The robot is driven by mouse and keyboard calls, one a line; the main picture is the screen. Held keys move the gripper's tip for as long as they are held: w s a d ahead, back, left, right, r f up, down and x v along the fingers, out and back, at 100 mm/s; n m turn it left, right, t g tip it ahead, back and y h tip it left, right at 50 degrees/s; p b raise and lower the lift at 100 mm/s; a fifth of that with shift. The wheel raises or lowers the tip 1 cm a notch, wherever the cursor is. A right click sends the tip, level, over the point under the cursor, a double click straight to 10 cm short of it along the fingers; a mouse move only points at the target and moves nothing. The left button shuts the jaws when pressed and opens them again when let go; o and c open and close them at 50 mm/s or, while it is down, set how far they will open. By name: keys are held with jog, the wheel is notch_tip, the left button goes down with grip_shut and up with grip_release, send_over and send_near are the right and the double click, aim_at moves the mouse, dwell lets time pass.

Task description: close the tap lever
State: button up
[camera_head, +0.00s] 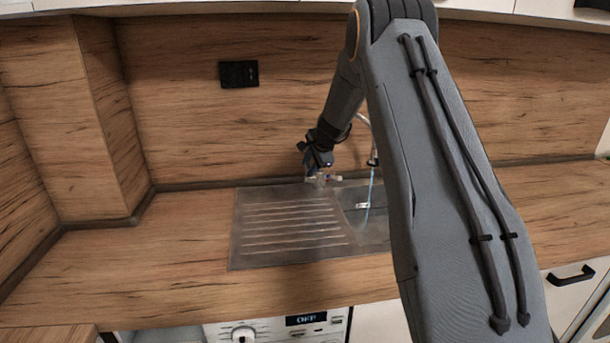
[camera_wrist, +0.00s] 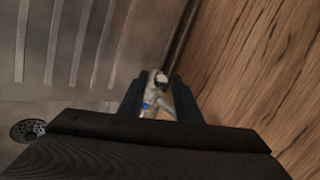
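The tap stands at the back edge of the steel sink; its curved spout (camera_head: 374,158) shows partly behind my arm. A thin blue stream of water runs from the spout into the basin. The tap's base and lever (camera_head: 325,180) show just below my gripper (camera_head: 317,166) and are too small to separate clearly. In the wrist view, a pale metal tap part (camera_wrist: 158,92) with a blue mark lies between the two dark fingers of my gripper (camera_wrist: 154,88). The fingers are apart, with gaps beside this part; contact cannot be told.
The sink's ribbed drainboard (camera_head: 285,225) lies to the left, with the basin (camera_head: 367,215) to the right. A wooden splashback (camera_head: 200,120) with a black socket plate (camera_head: 238,74) rises close behind. The wooden counter (camera_head: 150,270) left of the sink is clear.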

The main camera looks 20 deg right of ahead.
jog(key=shift+p+x, duration=1.15)
jog(key=shift+x, duration=2.25)
jog(key=shift+s, duration=0.1)
jog(key=shift+c, duration=0.5)
grip_shut()
jog(key=shift+a, duration=0.1)
